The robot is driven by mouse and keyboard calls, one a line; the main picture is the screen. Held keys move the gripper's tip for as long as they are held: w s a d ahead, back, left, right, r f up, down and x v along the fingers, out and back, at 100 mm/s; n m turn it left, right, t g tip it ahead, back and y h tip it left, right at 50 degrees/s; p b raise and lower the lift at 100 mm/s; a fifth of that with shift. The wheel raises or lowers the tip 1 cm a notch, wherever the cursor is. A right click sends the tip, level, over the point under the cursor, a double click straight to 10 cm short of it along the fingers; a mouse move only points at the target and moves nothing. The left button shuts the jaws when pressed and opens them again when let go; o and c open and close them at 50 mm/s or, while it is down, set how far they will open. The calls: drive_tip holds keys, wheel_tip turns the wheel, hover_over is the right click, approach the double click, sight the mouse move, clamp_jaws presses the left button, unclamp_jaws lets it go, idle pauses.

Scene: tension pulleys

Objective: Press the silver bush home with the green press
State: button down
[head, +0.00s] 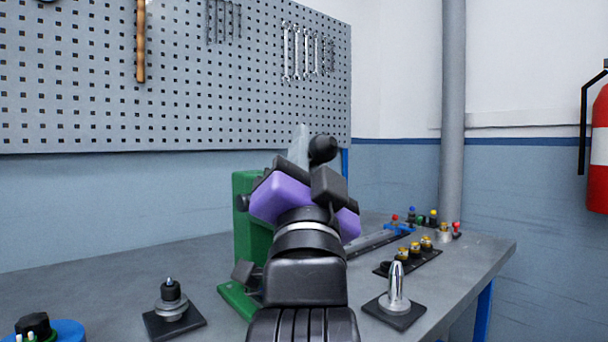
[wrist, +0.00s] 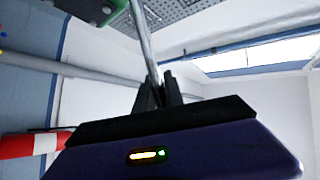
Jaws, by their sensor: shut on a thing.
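The green press (head: 248,240) stands on the bench behind my arm, which hides much of it. Part of it also shows at the top of the wrist view (wrist: 92,8). My gripper (wrist: 158,92) is shut on the press's metal lever (wrist: 143,40), a thin rod running up between the fingers. In the head view the purple and black hand covers the fingertips. A black ball knob (head: 322,149) shows just above the hand. I cannot make out the silver bush; the space under the press ram is hidden by my arm.
A black plate with a silver, round-topped post (head: 396,290) stands right of my arm. A plate with a stepped grey and black part (head: 172,305) is at left. A blue round holder (head: 52,331) is front left. Racks of small parts (head: 408,255) lie at right. A pegboard (head: 180,80) hangs behind.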

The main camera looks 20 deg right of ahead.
drive_tip(key=b, duration=0.1)
drive_tip(key=f+m+h+b, duration=0.1)
drive_tip(key=f+b, duration=0.1)
drive_tip(key=shift+s+d, duration=0.25)
drive_tip(key=shift+d, duration=0.25)
idle(1.0)
idle(0.4)
drive_tip(key=c, duration=1.5)
unclamp_jaws()
drive_tip(key=shift+d, duration=0.1)
drive_tip(key=shift+o, duration=0.2)
drive_tip(key=shift+a+r, duration=0.15)
drive_tip(key=shift+a, duration=0.05)
